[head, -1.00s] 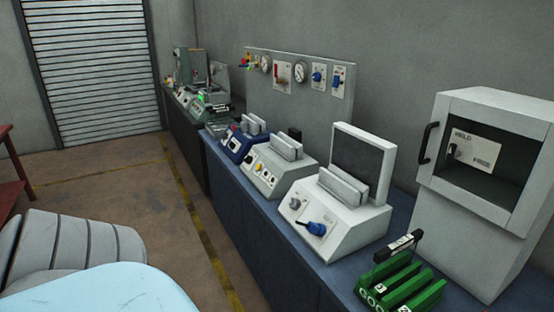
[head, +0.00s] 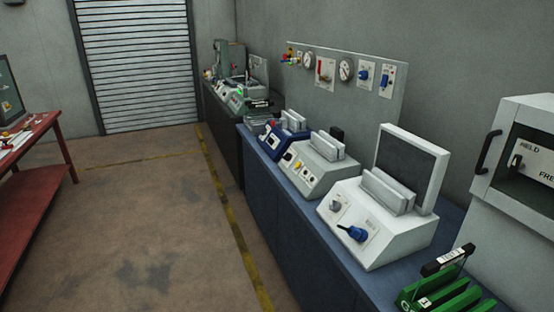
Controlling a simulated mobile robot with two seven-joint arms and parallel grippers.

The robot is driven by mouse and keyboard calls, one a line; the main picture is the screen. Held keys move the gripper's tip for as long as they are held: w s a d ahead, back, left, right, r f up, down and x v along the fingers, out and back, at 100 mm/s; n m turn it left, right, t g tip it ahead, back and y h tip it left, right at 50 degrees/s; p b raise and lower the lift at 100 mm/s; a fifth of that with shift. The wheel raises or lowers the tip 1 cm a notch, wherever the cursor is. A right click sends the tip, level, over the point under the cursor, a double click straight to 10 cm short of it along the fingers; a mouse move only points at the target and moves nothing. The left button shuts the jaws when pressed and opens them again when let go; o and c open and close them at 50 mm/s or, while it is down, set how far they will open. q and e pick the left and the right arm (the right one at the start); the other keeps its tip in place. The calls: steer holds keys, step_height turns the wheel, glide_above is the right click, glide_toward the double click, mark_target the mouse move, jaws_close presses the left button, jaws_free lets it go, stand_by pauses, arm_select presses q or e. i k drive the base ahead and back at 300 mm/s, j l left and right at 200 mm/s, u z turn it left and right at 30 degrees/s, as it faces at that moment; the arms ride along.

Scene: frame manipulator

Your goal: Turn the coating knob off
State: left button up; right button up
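No label reading coating is legible, so I cannot tell which knob is the coating knob. The nearest white machine (head: 375,235) has a large blue knob (head: 354,233) and a small grey knob (head: 335,205) on its sloped front. The grey wall panel (head: 400,125) at the back of the bench carries a blue knob (head: 364,75), a second blue knob (head: 386,79), a red lever (head: 320,70) and two round gauges. Its plates are too small to read. Neither of my grippers is in view.
A blue bench (head: 300,240) runs along the right wall with several machines on it. A green rack (head: 440,295) and a white cabinet (head: 500,235) stand at the right. A red table (head: 50,140) is at the left. The floor (head: 150,220) between is clear.

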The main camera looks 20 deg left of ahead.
mark_target(287, 157)
steer(key=u, duration=0.65)
steer(key=i+j, duration=0.2)
steer(key=j, duration=0.2)
steer(key=i+j, duration=0.2)
steer(key=j, duration=0.2)
steer(key=i+j, duration=0.25)
steer(key=j, duration=0.15)
steer(key=i+j, duration=0.2)
steer(key=j, duration=0.2)
steer(key=i+j, duration=0.2)
steer(key=j, duration=0.2)
steer(key=i+j, duration=0.4)
steer(key=i+j+z, duration=0.1)
steer(key=i+j, duration=0.3)
steer(key=i, duration=0.25)
